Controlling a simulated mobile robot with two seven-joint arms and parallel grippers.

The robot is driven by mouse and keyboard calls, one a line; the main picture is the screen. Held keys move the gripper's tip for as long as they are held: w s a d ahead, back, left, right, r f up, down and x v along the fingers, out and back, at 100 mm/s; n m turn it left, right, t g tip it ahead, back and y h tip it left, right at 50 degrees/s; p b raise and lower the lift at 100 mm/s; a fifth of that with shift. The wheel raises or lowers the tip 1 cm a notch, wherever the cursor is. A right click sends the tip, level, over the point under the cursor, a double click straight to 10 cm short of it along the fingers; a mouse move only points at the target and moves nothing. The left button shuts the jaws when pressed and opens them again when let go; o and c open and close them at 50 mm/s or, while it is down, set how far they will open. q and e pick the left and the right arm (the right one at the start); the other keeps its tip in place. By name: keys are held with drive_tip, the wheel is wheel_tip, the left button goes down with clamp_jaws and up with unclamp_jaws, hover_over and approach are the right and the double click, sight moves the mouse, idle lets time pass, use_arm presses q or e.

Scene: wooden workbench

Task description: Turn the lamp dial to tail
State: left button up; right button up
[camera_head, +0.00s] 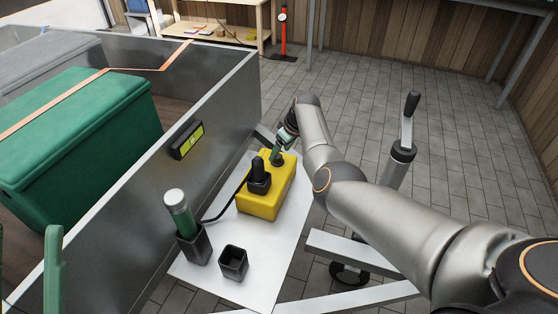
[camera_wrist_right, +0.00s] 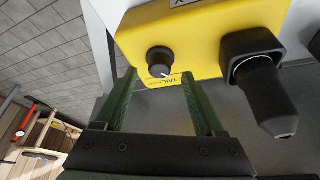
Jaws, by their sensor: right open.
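The yellow control box (camera_head: 262,203) stands on a white board beside the trailer wall. In the right wrist view, a black round dial (camera_wrist_right: 160,60) sits on the yellow box's face (camera_wrist_right: 200,30), with a white mark at its lower right. A printed label starting with "TAIL" is next to the dial; the rest is too small to read. My right gripper (camera_head: 280,150) is at the far end of the box, open, its green fingertips (camera_wrist_right: 158,76) on either side of the dial, with gaps visible. My left gripper (camera_head: 28,238) shows partly at the lower left, fingers apart.
A black plug (camera_head: 258,172) with a cable stands on the box close to my right gripper; it also shows in the right wrist view (camera_wrist_right: 265,90). A green-handled tool (camera_head: 180,212) stands in a black holder, beside an empty black holder (camera_head: 233,262). The trailer wall (camera_head: 225,110) bounds the left.

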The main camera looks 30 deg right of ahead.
sight(277, 159)
drive_tip(key=shift+b+x, duration=0.9)
drive_tip(key=shift+x, duration=0.35)
drive_tip(key=shift+c, duration=0.2)
clamp_jaws()
